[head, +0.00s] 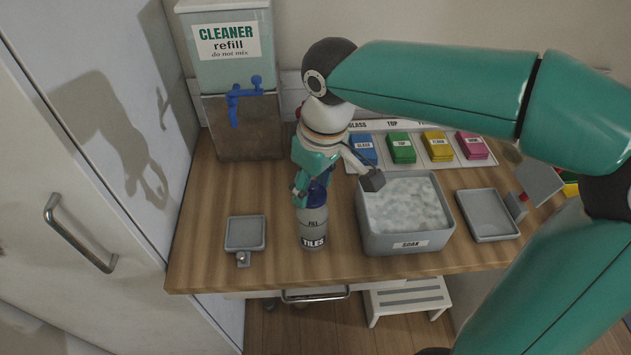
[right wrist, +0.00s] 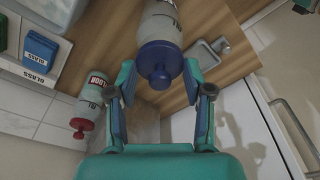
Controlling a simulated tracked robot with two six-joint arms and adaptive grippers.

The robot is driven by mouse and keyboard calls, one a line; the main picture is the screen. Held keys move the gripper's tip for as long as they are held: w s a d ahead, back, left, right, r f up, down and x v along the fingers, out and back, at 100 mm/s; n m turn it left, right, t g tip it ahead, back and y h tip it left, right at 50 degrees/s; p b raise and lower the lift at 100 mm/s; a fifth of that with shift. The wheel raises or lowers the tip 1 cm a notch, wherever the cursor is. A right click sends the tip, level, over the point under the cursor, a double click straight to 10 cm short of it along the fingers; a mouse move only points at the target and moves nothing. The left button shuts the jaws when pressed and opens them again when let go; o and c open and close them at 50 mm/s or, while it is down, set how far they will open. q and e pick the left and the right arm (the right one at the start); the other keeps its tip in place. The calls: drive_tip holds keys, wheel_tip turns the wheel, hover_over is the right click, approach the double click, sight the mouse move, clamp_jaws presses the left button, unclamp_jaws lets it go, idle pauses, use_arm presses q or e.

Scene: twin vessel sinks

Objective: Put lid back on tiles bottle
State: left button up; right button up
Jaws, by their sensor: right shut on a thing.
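The tiles bottle (head: 313,228) stands upright on the wooden counter, clear grey with a TILES label. Its blue lid (head: 317,194) is at the bottle's mouth, under my right gripper (head: 312,188). In the right wrist view, the blue lid (right wrist: 160,62) lies between the two fingers of my right gripper (right wrist: 160,80), which are shut on it from both sides. The lid meets the bottle top (right wrist: 161,22) with no gap that I can see; whether it is fully seated I cannot tell. My left gripper is not in view.
A grey soak tub (head: 408,250) stands right of the bottle, a small grey tray (head: 245,233) left. Behind are the cleaner tank (head: 230,70) with a blue tap and a rack of coloured cloths (head: 402,147). A red-lidded bottle (right wrist: 90,105) shows in the right wrist view.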

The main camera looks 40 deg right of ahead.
drive_tip(key=o, duration=1.2)
drive_tip(key=shift+w+r+p, duration=0.1)
drive_tip(key=shift+r+p, duration=3)
drive_tip(key=shift+r, duration=0.45)
clamp_jaws()
